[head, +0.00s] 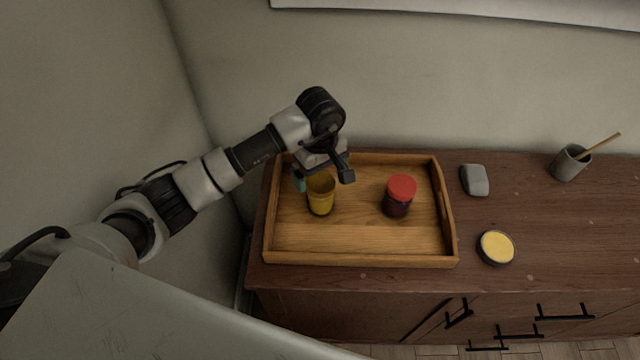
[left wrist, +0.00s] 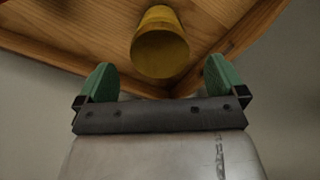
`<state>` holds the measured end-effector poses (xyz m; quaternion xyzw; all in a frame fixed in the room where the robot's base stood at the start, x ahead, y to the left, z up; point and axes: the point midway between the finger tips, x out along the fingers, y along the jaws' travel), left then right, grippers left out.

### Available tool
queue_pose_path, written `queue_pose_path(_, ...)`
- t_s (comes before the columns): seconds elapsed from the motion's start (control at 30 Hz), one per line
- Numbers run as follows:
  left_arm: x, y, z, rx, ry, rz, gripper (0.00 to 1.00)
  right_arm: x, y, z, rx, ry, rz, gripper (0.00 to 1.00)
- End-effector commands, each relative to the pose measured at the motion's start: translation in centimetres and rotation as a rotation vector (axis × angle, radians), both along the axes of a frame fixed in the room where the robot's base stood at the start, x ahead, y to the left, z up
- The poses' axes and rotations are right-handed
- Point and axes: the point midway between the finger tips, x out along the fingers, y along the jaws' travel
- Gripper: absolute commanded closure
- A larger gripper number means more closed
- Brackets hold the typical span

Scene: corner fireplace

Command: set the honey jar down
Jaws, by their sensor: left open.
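The honey jar (head: 321,197), a yellow cylinder, stands upright in the left part of the wooden tray (head: 350,260). In the left wrist view the honey jar (left wrist: 160,45) shows just beyond the fingertips, centred between them. My left gripper (head: 324,174) is open at the back side of the jar, over the tray's rear left part. Its two green fingers (left wrist: 160,75) are spread apart, and I see no clear contact with the jar. Part of the jar's upper edge is close to the gripper in the head view. My right gripper is not in view.
A dark jar with a red lid (head: 400,192) stands in the tray's right half. On the dark wooden cabinet (head: 540,225), right of the tray, are a grey block (head: 475,180), a round yellow-topped dish (head: 496,247) and a grey cup (head: 569,163) with a stick. Walls stand behind and left.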

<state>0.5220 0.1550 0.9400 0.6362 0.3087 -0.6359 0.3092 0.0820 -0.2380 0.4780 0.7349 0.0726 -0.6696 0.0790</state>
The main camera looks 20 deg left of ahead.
Motion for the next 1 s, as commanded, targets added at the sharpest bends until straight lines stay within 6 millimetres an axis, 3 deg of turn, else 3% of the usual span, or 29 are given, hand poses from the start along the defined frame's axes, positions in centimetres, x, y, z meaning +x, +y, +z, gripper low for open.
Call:
queue_pose_path(0.2,0.1,0.0,4.3,0.001,-0.005,-0.001,0.01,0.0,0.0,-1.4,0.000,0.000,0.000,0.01)
queue_pose_path(0.4,0.0,0.0,6.5,0.002,0.000,0.000,0.01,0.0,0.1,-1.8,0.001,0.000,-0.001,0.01)
queue_pose_path(1.0,0.0,0.0,6.9,0.001,0.002,0.000,0.01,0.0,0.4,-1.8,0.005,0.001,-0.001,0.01)
